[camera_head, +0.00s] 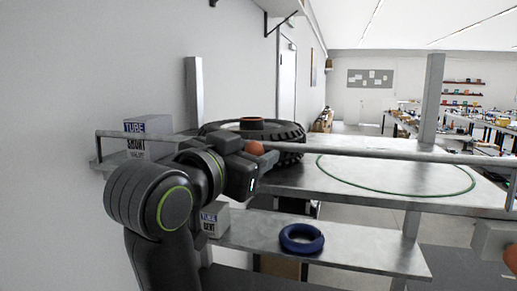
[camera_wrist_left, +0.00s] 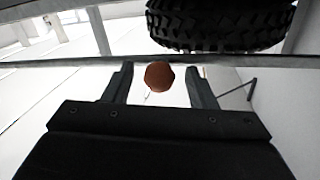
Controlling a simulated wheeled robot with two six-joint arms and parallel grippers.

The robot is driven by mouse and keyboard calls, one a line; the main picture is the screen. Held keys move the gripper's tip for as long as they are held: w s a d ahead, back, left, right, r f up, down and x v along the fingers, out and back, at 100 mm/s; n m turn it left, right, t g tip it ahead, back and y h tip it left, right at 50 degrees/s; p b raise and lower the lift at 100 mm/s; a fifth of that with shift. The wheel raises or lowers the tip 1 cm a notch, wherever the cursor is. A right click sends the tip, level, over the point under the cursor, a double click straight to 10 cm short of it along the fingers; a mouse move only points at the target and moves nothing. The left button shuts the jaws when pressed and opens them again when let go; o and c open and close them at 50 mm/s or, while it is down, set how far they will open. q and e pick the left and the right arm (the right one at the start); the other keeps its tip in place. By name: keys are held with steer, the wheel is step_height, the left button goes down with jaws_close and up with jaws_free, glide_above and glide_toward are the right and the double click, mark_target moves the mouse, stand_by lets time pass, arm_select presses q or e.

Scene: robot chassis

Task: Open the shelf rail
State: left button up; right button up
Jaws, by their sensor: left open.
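The shelf rail (camera_head: 400,153) is a grey metal bar running across the front of the shelf; it also shows as a bar across the top of the left wrist view (camera_wrist_left: 270,61). A round orange-red knob (camera_head: 254,147) sits at the rail. In the left wrist view the knob (camera_wrist_left: 159,76) lies between the two fingertips. My left gripper (camera_wrist_left: 161,80) is open around the knob, with a visible gap on each side. In the head view my left wrist hides part of the rail and shelf.
A black tyre (camera_head: 285,137) and a green ring (camera_head: 335,178) lie on the upper shelf (camera_head: 300,183). A blue ring (camera_head: 302,238) and a tube box (camera_head: 213,219) are on the lower shelf (camera_head: 370,254). Another tube box (camera_head: 148,125) stands at left near the wall.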

arm_select(q)
steer(key=shift+s, duration=0.15)
steer(key=shift+r, duration=0.1)
steer(key=shift+s, duration=0.1)
steer(key=shift+c, duration=1.2)
jaws_close()
steer(key=shift+a, duration=0.1)
